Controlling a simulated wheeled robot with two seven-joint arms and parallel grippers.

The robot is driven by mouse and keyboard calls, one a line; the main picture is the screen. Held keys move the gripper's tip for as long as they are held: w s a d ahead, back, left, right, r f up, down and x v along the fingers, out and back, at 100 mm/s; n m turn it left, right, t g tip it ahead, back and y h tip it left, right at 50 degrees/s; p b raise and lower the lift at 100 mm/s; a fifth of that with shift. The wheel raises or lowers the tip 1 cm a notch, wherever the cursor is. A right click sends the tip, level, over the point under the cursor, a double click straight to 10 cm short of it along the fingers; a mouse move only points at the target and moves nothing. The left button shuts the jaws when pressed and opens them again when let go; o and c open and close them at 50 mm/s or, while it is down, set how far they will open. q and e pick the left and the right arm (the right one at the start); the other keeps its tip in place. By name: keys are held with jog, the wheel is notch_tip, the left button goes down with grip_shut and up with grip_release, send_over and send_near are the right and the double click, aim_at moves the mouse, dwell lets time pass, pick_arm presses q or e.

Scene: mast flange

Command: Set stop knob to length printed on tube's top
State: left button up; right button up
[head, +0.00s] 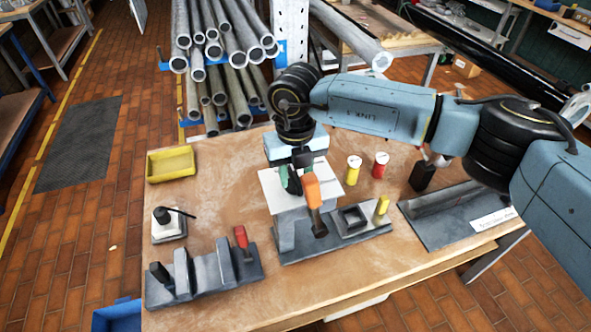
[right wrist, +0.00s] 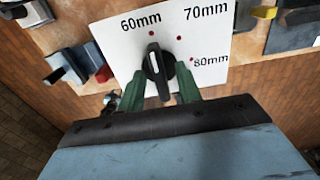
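A white panel (head: 270,188) stands on the bench in the head view. In the right wrist view the panel (right wrist: 108,36) reads 60mm, 70mm and 80mm, with red dots. Its black stop knob (right wrist: 157,68) has a white line pointing up, roughly at the 60mm dot. My right gripper (right wrist: 160,80) has its green fingers on either side of the knob; whether they press on it I cannot tell. In the head view my right gripper (head: 291,180) is over the panel. A grey tube (head: 450,199) seems to lie in a dark tray; no length is legible. My left gripper is not in view.
An orange-handled part (head: 313,192) is right beside my right gripper. A grey rack (head: 205,275), a black-topped block (head: 168,225) and a yellow bin (head: 171,164) are at left. A white label (head: 493,218) lies on the tray.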

jog(key=shift+f, duration=0.1)
grip_shut()
dwell(0.4)
jog(key=m+b, duration=0.2)
jog(key=m, duration=0.1)
jog(key=shift+m, duration=0.4)
jog(key=m+b, duration=0.2)
jog(key=m, duration=0.2)
jog(key=shift+m+b, duration=0.4)
grip_release()
